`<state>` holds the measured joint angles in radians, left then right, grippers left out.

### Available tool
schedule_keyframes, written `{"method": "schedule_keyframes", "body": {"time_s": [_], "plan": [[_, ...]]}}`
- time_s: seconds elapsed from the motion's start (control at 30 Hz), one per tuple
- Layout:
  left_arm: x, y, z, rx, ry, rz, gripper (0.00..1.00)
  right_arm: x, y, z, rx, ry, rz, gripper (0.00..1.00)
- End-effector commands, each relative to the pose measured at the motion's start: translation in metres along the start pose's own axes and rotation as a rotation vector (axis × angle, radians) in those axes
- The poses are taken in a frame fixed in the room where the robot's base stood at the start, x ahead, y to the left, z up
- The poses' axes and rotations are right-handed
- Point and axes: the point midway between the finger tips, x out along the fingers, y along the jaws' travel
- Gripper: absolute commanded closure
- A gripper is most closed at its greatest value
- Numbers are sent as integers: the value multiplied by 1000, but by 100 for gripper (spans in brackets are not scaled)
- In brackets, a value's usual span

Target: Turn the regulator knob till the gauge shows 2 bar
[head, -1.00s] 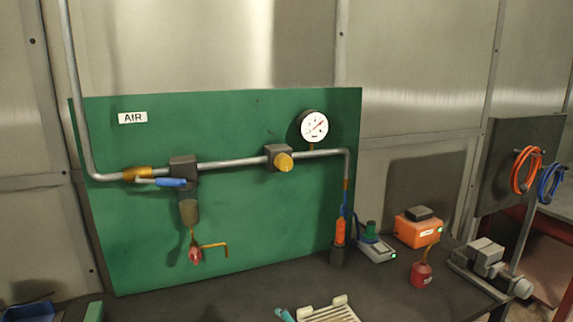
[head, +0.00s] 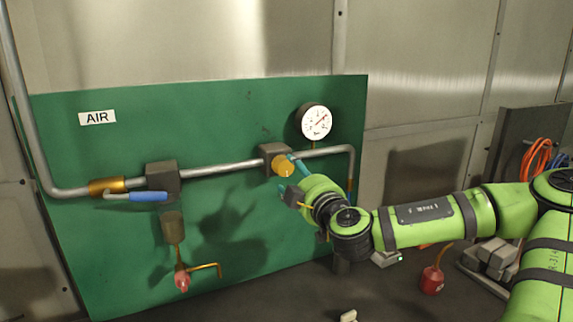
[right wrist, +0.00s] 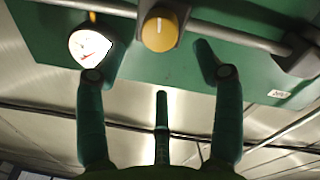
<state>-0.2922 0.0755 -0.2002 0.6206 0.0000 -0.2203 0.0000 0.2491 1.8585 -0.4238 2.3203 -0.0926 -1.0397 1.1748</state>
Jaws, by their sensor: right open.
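The yellow regulator knob (head: 283,166) sits on a dark grey block on the pipe. It also shows at the top centre of the right wrist view (right wrist: 159,31), with a pale mark on its face. The round white gauge (head: 315,121) is above and right of it; its red needle points up and right, but the numbers are too small to read. My right gripper (head: 292,176) is at the knob in the head view. In the right wrist view its open fingers (right wrist: 158,74) are spread to either side below the knob, with nothing between them. My left gripper is out of view.
A green panel (head: 110,240) carries the pipe (head: 222,166), a blue-handled valve (head: 148,196) and a hanging red part (head: 182,281). My right arm covers much of the bench's right side. A red can (head: 432,281) and orange hose (head: 536,156) stand right.

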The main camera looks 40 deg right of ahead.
Motion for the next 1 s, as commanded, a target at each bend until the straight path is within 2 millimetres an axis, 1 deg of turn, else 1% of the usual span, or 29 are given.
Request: {"method": "schedule_keyframes", "body": {"time_s": [0.03, 0.1, 0.17, 0.27, 0.4, 0.5, 0.53, 0.67, 0.9, 1.0], "plan": [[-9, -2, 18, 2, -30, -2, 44, 8, 1, 0, 6, -6, -3, 32], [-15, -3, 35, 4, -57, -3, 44, 18, 0, -1, 6, -5, -5, 32], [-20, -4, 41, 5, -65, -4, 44, 26, 0, 1, 7, -8, -4, 32], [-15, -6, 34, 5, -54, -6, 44, 32, 0, 4, -4, -8, 0, 32], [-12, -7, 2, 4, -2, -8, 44, 39, 0, 5, -6, -9, 1, 32], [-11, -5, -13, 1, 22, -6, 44, 43, 0, 4, -5, -8, 1, 32], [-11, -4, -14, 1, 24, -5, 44, 45, 0, 4, -5, -7, 1, 32], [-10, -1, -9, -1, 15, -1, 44, 48, -1, 3, -3, -6, -1, 32], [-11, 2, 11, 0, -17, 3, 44, 51, -1, 2, 0, -4, -1, 32], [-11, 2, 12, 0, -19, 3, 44, 51, -1, 1, 0, -3, -1, 32]]}}
